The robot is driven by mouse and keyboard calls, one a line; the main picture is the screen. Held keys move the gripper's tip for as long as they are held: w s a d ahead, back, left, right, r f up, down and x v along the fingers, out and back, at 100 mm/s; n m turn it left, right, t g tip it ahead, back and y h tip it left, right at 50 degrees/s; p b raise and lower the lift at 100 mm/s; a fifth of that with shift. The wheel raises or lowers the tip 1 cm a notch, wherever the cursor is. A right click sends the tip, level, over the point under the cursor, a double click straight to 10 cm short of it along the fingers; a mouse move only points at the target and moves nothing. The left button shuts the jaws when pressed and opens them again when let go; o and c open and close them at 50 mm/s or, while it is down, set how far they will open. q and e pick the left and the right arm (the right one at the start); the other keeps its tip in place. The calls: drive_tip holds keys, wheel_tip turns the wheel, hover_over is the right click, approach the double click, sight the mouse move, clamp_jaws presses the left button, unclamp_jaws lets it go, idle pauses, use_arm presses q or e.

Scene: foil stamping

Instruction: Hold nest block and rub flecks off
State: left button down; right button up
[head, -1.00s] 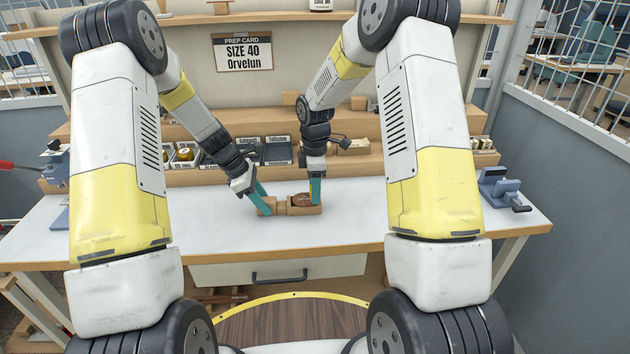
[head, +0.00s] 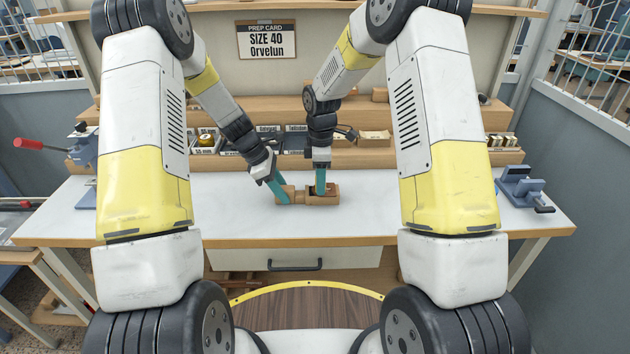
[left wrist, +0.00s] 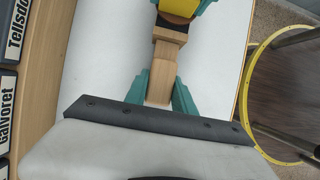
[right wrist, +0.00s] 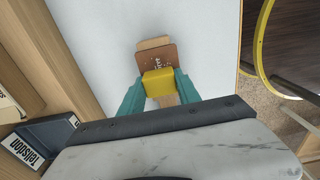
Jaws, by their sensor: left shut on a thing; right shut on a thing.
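The wooden nest block (head: 327,200) lies on the white bench top. My left gripper (head: 283,197) is shut on its narrower left end, which fills the lower middle of the left wrist view (left wrist: 162,80). A brown piece (right wrist: 152,59) sits in the block and carries several pale flecks (right wrist: 157,66). My right gripper (head: 320,189) is shut on a yellow rubbing block (right wrist: 158,82), held over the brown piece. The yellow block covers part of the brown piece, and I cannot tell whether they touch.
Labelled dark bins (head: 295,140) stand on the wooden shelf behind the bench. A blue-grey vise (head: 521,187) is at the bench's right end, and a red-handled tool (head: 84,146) at its left. The bench top on both sides of the block is clear.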

sight(334, 189)
use_arm(q)
drive_tip(key=shift+a, duration=0.1)
use_arm(e)
drive_tip(key=shift+d, duration=1.9)
drive_tip(key=a, duration=0.6)
drive_tip(key=shift+a, duration=0.25)
drive_tip(key=shift+d, duration=3.15)
drive_tip(key=shift+d+r, duration=0.1)
drive_tip(key=shift+d, duration=0.05)
wheel_tip(334, 189, up, 8)
use_arm(q)
drive_tip(key=c, duration=1)
unclamp_jaws()
drive_tip(key=shift+o, duration=0.2)
